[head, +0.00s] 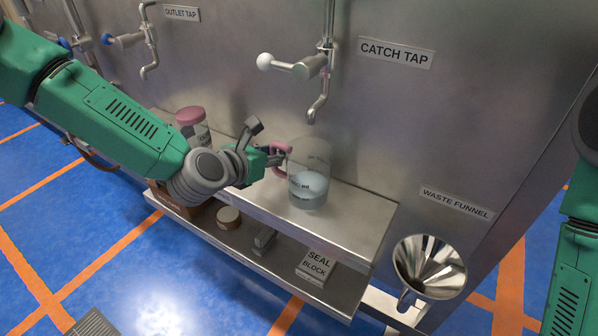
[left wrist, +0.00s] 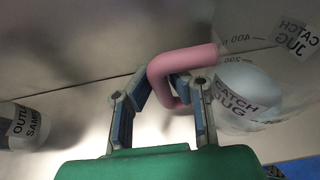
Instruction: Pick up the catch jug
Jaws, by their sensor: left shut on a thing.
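The catch jug (head: 311,180) is a clear jug with pale liquid in its lower part and a pink handle. It stands upright below the catch tap, on or just above the upper steel shelf; I cannot tell which. My left gripper (head: 280,155) reaches in from the left and is shut on the jug's pink handle. In the left wrist view, the two fingers (left wrist: 163,92) are on either side of the handle (left wrist: 182,62), and the jug's labelled body (left wrist: 238,92) is to the right. My right gripper is out of view; only part of my right arm shows at the right edge.
The catch tap (head: 318,75) hangs above the jug. A seal block (head: 316,266) and small items lie on the lower shelf. The waste funnel (head: 429,267) is at the right.

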